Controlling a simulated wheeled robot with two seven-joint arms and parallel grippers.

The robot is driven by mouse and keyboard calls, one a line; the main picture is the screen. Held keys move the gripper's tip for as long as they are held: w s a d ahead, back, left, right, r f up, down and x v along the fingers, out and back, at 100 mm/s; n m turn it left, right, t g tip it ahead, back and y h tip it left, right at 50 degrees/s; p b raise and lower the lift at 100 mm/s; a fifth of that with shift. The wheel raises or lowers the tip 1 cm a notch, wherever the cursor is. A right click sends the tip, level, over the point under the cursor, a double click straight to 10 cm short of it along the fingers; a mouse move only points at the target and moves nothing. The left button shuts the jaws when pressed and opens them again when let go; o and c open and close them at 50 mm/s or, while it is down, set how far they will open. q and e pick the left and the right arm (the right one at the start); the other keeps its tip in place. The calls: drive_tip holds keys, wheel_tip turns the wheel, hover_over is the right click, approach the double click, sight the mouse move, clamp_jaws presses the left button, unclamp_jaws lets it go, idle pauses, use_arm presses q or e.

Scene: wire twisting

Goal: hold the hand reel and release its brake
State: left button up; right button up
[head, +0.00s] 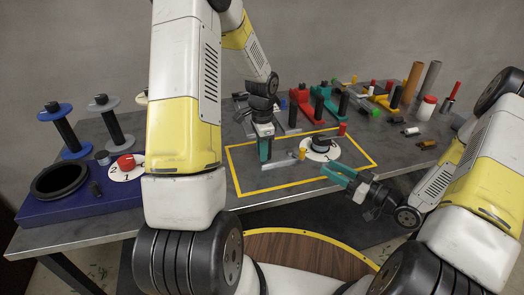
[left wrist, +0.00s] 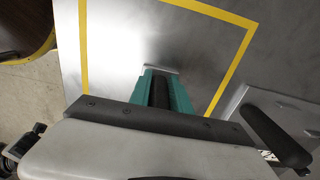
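The hand reel stands inside the yellow outline, with a pale grey frame bar (head: 280,164), a white disc with a dark hub (head: 320,149) and a small orange-yellow knob (head: 302,153). My left gripper (head: 264,150) points down at the bar's left end. In the left wrist view its teal fingers (left wrist: 163,92) lie on both sides of a black upright grip (left wrist: 160,94) and look closed on it; the contact is partly hidden. My right gripper (head: 337,174) is low at the disc's near right side, its teal fingers apart with nothing between them.
The yellow outline (head: 236,175) marks a mostly bare area. Red (head: 303,106) and teal (head: 331,107) frames with black grips stand behind it. A blue base (head: 75,204) with a black ring is at left. Cylinders (head: 412,80) and small parts crowd the right back.

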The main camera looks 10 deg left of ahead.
use_arm(q)
clamp_jaws()
idle(1.0)
